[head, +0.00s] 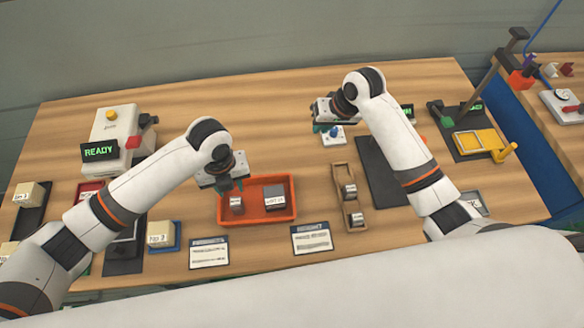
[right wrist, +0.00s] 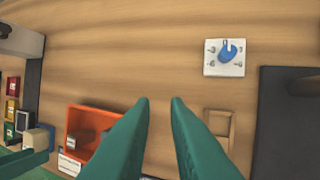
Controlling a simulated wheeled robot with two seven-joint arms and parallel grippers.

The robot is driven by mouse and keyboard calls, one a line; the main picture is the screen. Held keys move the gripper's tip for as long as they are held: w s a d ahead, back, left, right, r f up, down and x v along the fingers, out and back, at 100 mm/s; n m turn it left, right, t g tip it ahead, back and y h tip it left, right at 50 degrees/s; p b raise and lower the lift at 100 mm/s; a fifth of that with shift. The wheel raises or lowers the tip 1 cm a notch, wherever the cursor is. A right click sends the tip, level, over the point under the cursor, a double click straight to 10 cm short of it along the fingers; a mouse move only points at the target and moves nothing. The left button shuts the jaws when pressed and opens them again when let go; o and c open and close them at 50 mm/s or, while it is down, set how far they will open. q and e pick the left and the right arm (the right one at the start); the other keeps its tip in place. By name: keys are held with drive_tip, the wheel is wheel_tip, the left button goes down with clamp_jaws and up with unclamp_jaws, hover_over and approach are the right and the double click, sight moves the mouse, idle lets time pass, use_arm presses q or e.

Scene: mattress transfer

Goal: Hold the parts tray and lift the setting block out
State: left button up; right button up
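The orange parts tray (head: 257,218) lies on the table, left of centre; it also shows at the left in the right wrist view (right wrist: 95,116). Inside are a small labelled block (head: 236,203) at the left and a larger dark grey labelled block (head: 275,190) at the right. I cannot read which is the setting block. My left gripper (head: 231,186) points down at the tray's upper left rim; its fingertips are partly hidden, so its grip is unclear. My right gripper (right wrist: 159,100) is open and empty, above the table to the tray's upper right.
A white plate with a blue knob (right wrist: 225,58) is near my right gripper. A wooden holder with small blocks (head: 346,198) stands right of the tray, and a dark mat (head: 375,170) lies beyond it. Two cards (head: 311,239) lie in front. A READY machine (head: 115,140) stands left.

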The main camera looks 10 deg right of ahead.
drive_tip(key=s+a+f+m+g+h, duration=0.1)
drive_tip(key=s+a+f+g+h, duration=0.15)
drive_tip(key=s+a, duration=0.75)
drive_tip(key=shift+g+h, duration=0.35)
drive_tip(key=shift+h, duration=0.1)
wheel_tip(320, 180, down, 11)
drive_tip(key=shift+d+f, duration=0.1)
drive_tip(key=shift+c, duration=0.4)
